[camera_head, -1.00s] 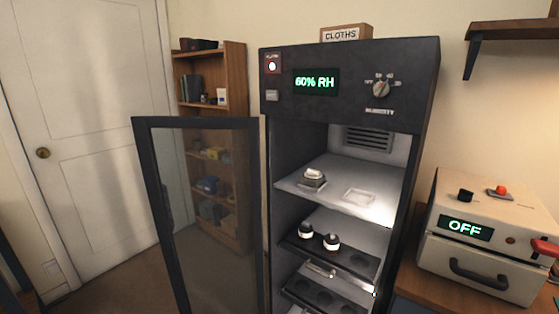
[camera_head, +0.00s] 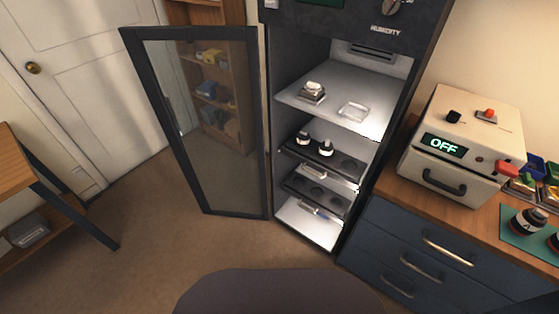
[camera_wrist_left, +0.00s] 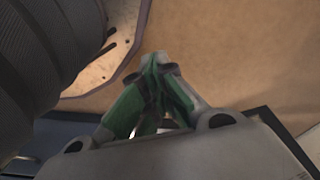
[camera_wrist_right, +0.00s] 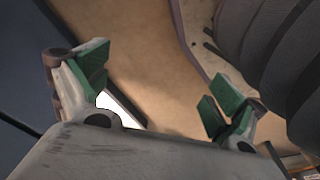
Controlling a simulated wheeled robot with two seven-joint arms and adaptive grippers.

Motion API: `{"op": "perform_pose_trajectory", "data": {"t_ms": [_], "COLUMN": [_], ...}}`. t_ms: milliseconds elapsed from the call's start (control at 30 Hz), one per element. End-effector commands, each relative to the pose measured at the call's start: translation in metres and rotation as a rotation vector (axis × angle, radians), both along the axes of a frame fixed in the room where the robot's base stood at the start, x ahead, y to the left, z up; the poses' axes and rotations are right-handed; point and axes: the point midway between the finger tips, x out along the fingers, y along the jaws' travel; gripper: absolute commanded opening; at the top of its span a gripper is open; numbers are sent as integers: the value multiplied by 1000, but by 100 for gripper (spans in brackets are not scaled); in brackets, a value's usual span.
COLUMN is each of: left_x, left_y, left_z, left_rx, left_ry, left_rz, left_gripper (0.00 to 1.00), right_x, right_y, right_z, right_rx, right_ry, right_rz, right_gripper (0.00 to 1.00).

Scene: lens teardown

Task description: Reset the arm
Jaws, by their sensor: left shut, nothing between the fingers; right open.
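My left gripper (camera_wrist_left: 162,85) shows in the left wrist view with its green-padded fingers together and nothing between them. My right gripper (camera_wrist_right: 155,95) shows in the right wrist view with its green-padded fingers wide apart and empty. Both hang above bare brown floor, close to my own body. Neither gripper shows in the head view.
A dark cabinet (camera_head: 406,60) stands with its glass door (camera_head: 205,140) open to the left. Its shelves hold lenses (camera_head: 326,148) and a small dish (camera_head: 353,111). A drawer unit (camera_head: 400,240) with an OFF-display box (camera_head: 460,140) is at right. A wooden table (camera_head: 18,165) is at left. Floor (camera_head: 130,265) between is clear.

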Motion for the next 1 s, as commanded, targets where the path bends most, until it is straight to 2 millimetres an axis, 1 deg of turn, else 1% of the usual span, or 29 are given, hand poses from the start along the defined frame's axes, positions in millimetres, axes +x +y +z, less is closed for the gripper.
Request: {"op": "perform_pose_trajectory", "data": {"t_ms": [33,367,600,1000], "left_x": [-5,-34,-58,-101], "left_y": [1,12,20,34], "left_z": [4,1,2,11], "left_rx": [2,12,18,29], "left_ry": [3,11,19,27], "left_rz": [0,0,0,-1], "left_gripper": [0,0,0,0], "right_x": [-5,-34,-58,-101], "right_y": [-1,-12,-20,-34], "right_z": [4,1,2,11], "right_rx": [-2,-12,-18,-29], "right_ry": [3,11,18,27], "right_rz": [0,0,0,1], "right_gripper": [95,95,95,95]}}
